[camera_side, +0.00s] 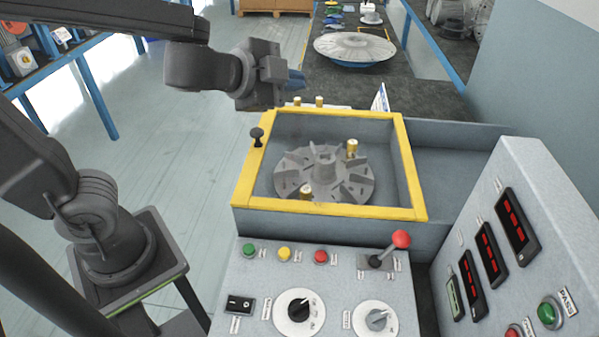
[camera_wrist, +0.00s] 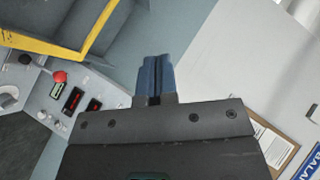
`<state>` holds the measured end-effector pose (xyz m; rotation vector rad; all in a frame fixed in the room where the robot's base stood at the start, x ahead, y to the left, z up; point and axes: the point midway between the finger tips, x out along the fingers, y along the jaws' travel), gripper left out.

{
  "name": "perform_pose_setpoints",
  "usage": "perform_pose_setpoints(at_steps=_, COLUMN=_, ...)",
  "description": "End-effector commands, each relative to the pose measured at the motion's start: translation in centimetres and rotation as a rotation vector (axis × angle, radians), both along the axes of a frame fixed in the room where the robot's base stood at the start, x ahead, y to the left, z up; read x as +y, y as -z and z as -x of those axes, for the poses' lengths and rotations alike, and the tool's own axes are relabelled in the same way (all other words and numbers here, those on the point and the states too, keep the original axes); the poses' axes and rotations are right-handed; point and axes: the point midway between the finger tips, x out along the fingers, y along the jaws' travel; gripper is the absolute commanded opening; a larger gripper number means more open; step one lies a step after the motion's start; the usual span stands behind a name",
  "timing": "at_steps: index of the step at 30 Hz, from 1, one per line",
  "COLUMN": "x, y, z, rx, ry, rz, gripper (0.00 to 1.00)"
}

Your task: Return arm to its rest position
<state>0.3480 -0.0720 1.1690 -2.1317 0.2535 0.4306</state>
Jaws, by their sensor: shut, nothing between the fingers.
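My gripper (camera_side: 297,79) is raised above and behind the far left part of the yellow-framed box (camera_side: 414,180) in the side view. Its blue fingers point right and hold nothing. In the wrist view the gripper (camera_wrist: 154,68) shows its two blue fingers side by side and shut, with grey floor or bench surface beyond them. A grey bladed impeller (camera_side: 325,172) sits inside the box, with brass-coloured knobs (camera_side: 352,147) near it. The box's yellow frame (camera_wrist: 42,47) also shows at upper left in the wrist view.
A control panel (camera_side: 258,300) with buttons, dials and a red-knobbed lever (camera_side: 401,240) stands in front of the box. A sloped display panel (camera_side: 545,220) is at right. A large grey disc (camera_side: 354,47) lies on the back bench. Open floor (camera_side: 190,150) is at left.

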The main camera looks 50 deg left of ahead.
Motion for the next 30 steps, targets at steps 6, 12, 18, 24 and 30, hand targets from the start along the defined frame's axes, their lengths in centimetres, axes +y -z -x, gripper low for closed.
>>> perform_pose_setpoints(at_steps=6, x=4.6, y=1.9, z=5.5, rx=0.193, ry=-0.406, rz=0.264, gripper=0.0)
perform_pose_setpoints(at_steps=12, x=4.4, y=4.0, z=11.0, rx=0.435, ry=-0.624, rz=0.524, gripper=0.0)
perform_pose_setpoints(at_steps=18, x=2.8, y=4.6, z=13.9, rx=0.592, ry=-0.683, rz=0.688, gripper=0.0)
perform_pose_setpoints(at_steps=24, x=2.3, y=4.7, z=14.5, rx=0.628, ry=-0.687, rz=0.724, gripper=0.0)
perform_pose_setpoints(at_steps=30, x=2.3, y=4.7, z=14.4, rx=0.627, ry=-0.686, rz=0.722, gripper=0.0)
